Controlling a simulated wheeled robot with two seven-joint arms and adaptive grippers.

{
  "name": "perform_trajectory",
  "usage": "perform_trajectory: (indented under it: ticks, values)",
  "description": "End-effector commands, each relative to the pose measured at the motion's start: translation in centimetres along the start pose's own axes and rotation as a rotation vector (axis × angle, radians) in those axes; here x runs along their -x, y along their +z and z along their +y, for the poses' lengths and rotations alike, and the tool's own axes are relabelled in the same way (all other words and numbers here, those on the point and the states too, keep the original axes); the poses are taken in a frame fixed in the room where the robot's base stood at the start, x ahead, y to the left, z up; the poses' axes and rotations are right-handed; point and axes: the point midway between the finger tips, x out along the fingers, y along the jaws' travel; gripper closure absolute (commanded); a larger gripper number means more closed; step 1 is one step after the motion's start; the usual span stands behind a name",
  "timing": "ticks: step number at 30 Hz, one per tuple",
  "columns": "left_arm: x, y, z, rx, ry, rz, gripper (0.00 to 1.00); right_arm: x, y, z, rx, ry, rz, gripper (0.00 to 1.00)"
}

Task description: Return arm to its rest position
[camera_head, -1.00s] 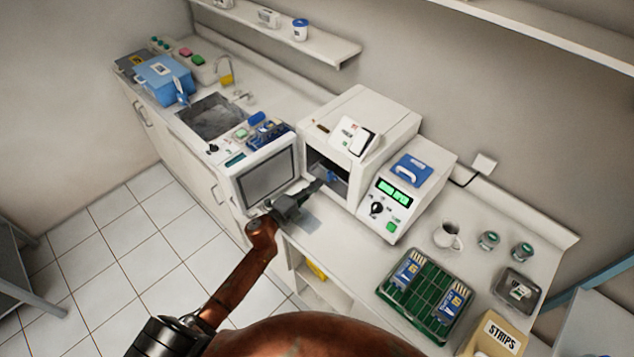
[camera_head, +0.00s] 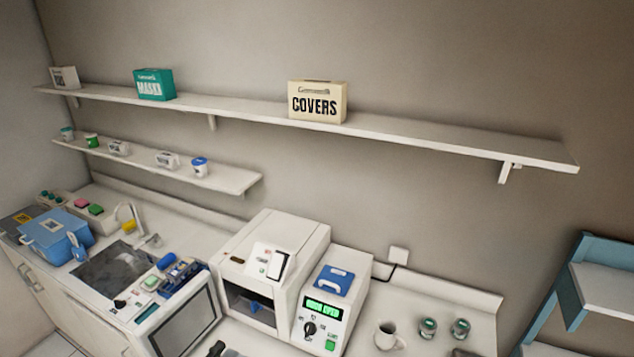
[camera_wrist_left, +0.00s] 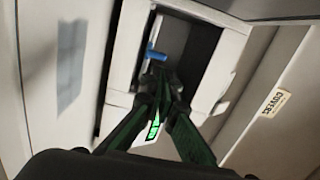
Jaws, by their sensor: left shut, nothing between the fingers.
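My left gripper (camera_wrist_left: 160,82) shows in the left wrist view with its fingertips together and nothing seen between them. It points toward the open front of the white box-shaped unit (camera_wrist_left: 128,50), where a small blue item (camera_wrist_left: 154,54) shows inside. In the head view only a dark bit of the left gripper (camera_head: 217,348) shows at the bottom edge, in front of and below the white unit (camera_head: 268,240). The blue item (camera_head: 254,306) also shows in its opening there. The rest of the left arm is out of that view. My right gripper is in neither view.
A control unit (camera_head: 328,311) with a green display stands right of the white unit. A mug (camera_head: 388,337) and two jars stand farther right. A screen (camera_head: 183,326) stands at the left. A long wall shelf (camera_head: 430,139) holds a COVERS box (camera_head: 317,101).

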Motion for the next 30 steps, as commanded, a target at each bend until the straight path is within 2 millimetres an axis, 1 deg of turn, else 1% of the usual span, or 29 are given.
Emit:
perform_trajectory:
  ticks: [2, 5, 6, 8, 9, 11, 13, 16, 18, 21, 24, 30]
  values:
    - [0.6, 1.0, -0.1, 0.071, 0.005, -0.076, 1.00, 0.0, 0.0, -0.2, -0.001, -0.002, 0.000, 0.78]
    - [2.3, 3.1, 0.3, 0.220, 0.025, -0.230, 1.00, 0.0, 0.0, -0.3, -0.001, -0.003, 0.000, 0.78]
    - [3.2, 4.0, 0.7, 0.293, 0.039, -0.301, 1.00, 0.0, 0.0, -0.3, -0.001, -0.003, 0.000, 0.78]
    - [5.0, 5.1, 1.6, 0.407, 0.064, -0.407, 1.00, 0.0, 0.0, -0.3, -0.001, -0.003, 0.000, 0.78]
    - [6.3, 5.7, 2.5, 0.484, 0.086, -0.475, 1.00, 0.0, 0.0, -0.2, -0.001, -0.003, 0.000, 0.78]
    - [8.4, 6.1, 3.8, 0.597, 0.122, -0.574, 1.00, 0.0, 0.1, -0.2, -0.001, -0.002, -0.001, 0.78]
    - [11.0, 6.0, 5.7, 0.730, 0.174, -0.685, 1.00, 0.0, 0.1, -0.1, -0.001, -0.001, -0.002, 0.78]
    - [15.0, 4.8, 8.4, 0.912, 0.262, -0.830, 1.00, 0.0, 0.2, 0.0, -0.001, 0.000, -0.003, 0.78]
    - [17.5, 3.5, 9.9, 1.015, 0.325, -0.912, 1.00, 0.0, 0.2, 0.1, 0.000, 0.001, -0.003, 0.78]
    - [20.4, 1.5, 11.5, 1.125, 0.404, -1.000, 1.00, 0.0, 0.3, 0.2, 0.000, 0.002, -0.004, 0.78]
    - [22.6, -0.3, 12.5, 1.203, 0.470, -1.065, 1.00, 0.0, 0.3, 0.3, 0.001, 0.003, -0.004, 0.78]
    - [26.3, -3.8, 13.6, 1.319, 0.588, -1.161, 1.00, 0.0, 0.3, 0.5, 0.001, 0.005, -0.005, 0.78]
